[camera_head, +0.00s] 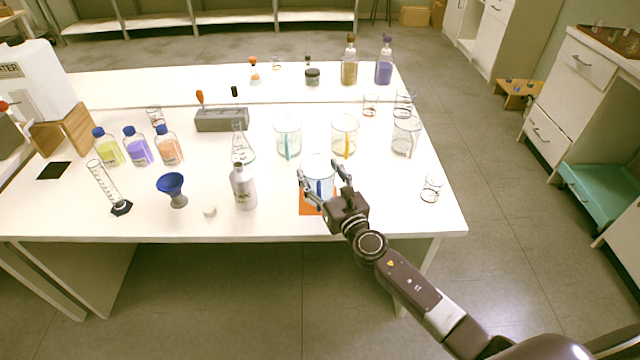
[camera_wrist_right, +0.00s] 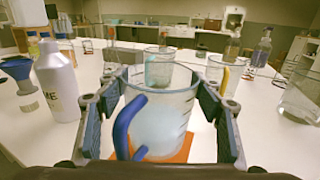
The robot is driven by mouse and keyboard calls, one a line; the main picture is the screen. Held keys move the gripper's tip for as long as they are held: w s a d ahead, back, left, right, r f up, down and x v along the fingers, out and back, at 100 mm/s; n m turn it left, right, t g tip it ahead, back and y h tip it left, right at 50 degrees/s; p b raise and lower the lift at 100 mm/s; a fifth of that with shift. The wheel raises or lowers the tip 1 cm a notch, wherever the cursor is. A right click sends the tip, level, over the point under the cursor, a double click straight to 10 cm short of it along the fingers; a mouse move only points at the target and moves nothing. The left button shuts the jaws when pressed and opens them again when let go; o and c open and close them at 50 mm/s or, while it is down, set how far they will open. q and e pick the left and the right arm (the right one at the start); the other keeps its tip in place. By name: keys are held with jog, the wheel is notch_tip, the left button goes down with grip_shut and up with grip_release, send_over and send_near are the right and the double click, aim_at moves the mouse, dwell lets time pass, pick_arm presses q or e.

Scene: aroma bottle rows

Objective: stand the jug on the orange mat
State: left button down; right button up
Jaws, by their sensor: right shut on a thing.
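The jug (camera_head: 317,162) is a clear beaker-like vessel with a blue handle, upright over the orange mat (camera_head: 309,209) near the table's front edge. My right gripper (camera_head: 319,172) is shut on the jug, one finger on each side of its wall. In the right wrist view the jug (camera_wrist_right: 172,112) stands between the fingers with its handle towards me. The orange mat (camera_wrist_right: 182,150) shows around and through its base. I cannot tell whether the base touches the mat. My left gripper is not in view.
Clear jugs with teal (camera_head: 288,140), orange (camera_head: 345,137) and grey (camera_head: 406,138) handles stand behind. A white bottle (camera_head: 244,190) and a blue funnel (camera_head: 172,186) stand to the left. A small glass beaker (camera_head: 431,188) stands to the right, with bare table between.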

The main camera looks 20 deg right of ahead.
jog(key=shift+f, duration=0.8)
jog(key=shift+f+b, duration=0.15)
jog(key=shift+b, duration=0.25)
jog(key=o, duration=1.4)
jog(key=s, duration=0.7)
jog(key=s+d, duration=0.1)
jog(key=s, duration=0.2)
jog(key=shift+s+d, duration=0.1)
jog(key=shift+s, duration=0.85)
